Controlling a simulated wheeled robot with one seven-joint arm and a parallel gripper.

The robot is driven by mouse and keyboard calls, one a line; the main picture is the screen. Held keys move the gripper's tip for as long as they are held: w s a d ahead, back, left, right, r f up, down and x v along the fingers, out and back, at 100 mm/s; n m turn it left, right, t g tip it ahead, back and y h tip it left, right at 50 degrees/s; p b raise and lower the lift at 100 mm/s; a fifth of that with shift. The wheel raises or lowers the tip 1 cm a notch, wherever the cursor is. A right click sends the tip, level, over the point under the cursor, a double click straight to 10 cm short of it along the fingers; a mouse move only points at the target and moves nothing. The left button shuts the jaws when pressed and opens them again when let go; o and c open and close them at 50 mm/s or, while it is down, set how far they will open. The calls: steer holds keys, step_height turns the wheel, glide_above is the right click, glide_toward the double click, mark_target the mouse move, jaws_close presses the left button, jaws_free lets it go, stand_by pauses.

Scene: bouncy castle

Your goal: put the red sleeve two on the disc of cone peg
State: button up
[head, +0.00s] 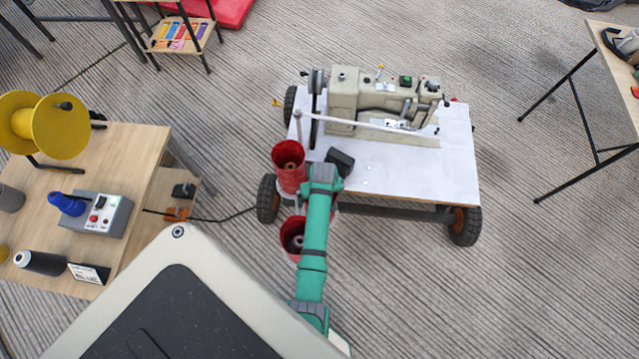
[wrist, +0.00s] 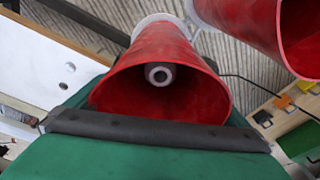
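Two red sleeves show in the head view, both open end up. One red sleeve (head: 289,157) stands at the cart's left edge; the other red sleeve (head: 291,240) is lower, partly behind my green arm. I cannot tell which is sleeve two. In the wrist view a red sleeve (wrist: 165,60) fills the middle, with a grey peg tip (wrist: 159,74) inside it and a pale disc (wrist: 152,20) at its far end. A second red sleeve (wrist: 250,22) is at upper right. My gripper (wrist: 160,130) lies close against the near sleeve's rim; its fingers' opening is hidden.
A white-topped wheeled cart (head: 400,178) carries a sewing machine (head: 385,100). A wooden table (head: 130,165) at left holds a yellow spool (head: 45,125), a control box (head: 105,215) and a dark cone. A cable lies between table and cart. Ribbed floor (head: 430,290) is clear at lower right.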

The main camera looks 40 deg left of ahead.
step_height(320, 180, up, 12)
steer(key=d, duration=0.1)
steer(key=shift+s+d+r, duration=0.15)
steer(key=shift+s+d, duration=0.05)
steer(key=shift+s, duration=0.25)
stand_by(0.5)
